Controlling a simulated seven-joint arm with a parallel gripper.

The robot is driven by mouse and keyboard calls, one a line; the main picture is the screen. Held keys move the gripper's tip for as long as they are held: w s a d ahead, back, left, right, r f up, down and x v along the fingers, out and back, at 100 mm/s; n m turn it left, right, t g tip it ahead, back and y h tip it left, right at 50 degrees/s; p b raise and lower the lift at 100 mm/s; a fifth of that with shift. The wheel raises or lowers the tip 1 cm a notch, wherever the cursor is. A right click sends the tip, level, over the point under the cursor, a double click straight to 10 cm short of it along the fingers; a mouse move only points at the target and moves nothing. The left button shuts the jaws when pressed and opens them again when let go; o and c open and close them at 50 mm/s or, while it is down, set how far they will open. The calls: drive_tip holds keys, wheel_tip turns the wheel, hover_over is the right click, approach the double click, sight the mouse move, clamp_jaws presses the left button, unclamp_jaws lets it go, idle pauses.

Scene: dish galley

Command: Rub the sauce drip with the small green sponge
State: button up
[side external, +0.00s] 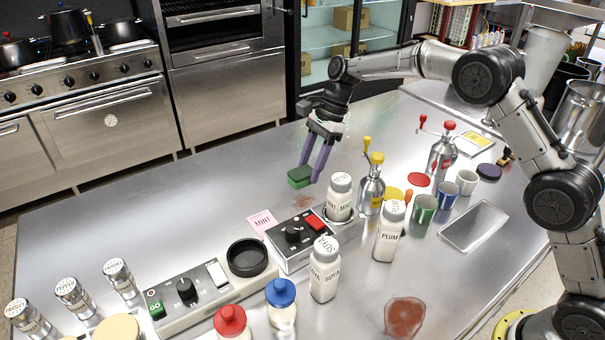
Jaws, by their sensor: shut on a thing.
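My gripper (313,172) has purple fingers pointing down and is shut on the small green sponge (299,177). The sponge sits at the fingertips, low over the steel counter; I cannot tell whether it touches the surface. A faint reddish-brown smear (303,201), which looks like the sauce drip, lies on the counter just in front of the sponge in the picture. A larger brownish-red patch (405,317) lies far off near the counter's front edge.
Close to the smear are a black control box (295,236) with a red switch and a white MINT jar (340,197). A yellow-topped pump bottle (371,185) and a PLUM jar (390,232) stand to the right. The counter left of the sponge (190,205) is clear.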

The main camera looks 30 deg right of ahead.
sight(307, 205)
drive_tip(key=shift+d+f, duration=0.15)
drive_tip(key=shift+f, duration=1.6)
drive_tip(key=shift+d+f, duration=0.1)
drive_tip(key=shift+f, duration=1.65)
drive_tip(key=shift+a+f, duration=0.55)
clamp_jaws()
drive_tip(key=shift+a, duration=3.3)
drive_tip(key=shift+d, duration=3.95)
drive_tip(key=shift+a+r, duration=0.1)
drive_tip(key=shift+r, duration=3.95)
